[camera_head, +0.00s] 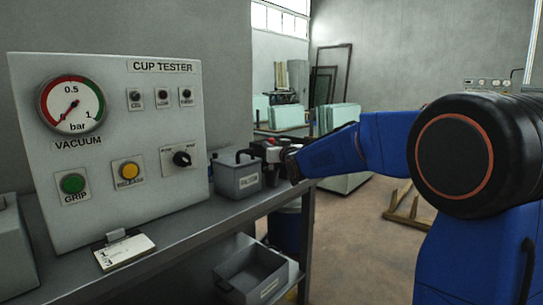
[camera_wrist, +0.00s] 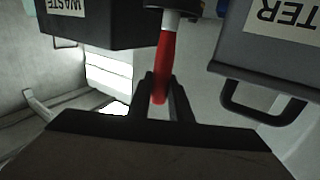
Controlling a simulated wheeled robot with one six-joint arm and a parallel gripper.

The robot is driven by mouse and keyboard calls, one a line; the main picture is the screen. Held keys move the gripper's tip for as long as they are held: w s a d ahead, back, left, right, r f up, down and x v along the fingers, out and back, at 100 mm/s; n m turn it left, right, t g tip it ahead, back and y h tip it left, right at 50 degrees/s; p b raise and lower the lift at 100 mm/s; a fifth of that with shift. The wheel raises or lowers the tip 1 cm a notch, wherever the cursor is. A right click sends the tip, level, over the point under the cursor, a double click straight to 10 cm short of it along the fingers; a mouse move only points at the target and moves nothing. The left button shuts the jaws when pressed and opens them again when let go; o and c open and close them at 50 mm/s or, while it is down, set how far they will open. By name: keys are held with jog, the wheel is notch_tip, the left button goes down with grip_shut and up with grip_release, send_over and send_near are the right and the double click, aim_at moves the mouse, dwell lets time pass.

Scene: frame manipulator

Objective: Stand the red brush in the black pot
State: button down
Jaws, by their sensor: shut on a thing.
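The red brush (camera_wrist: 163,62) is between the two dark fingers of my gripper (camera_wrist: 162,85) in the wrist view. Its red handle runs up the picture to a pale collar and a dark part at the top edge. My gripper (camera_head: 288,158) is shut on the brush, at the end of my blue arm in the head view, just right of a grey box on the bench. Small dark and pale shapes at the gripper are too small to tell apart. I cannot make out the black pot for certain in either view.
The grey box (camera_head: 237,187) with a dark handle stands on the bench (camera_head: 190,224), right of the cup tester panel (camera_head: 118,150). A labelled bin (camera_head: 252,283) is below. The wrist view shows a dark bin marked WASTE (camera_wrist: 105,28) left and a handled grey box (camera_wrist: 240,62) right.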

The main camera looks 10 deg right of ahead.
jog(key=shift+f, duration=1.7)
jog(key=c, duration=1.6)
grip_release()
jog(key=shift+s+d, duration=0.3)
jog(key=shift+s, duration=1.65)
jog(key=shift+s+d, duration=0.35)
jog(key=shift+s, duration=1.65)
jog(key=shift+s+d, duration=0.3)
jog(key=shift+s, duration=1.65)
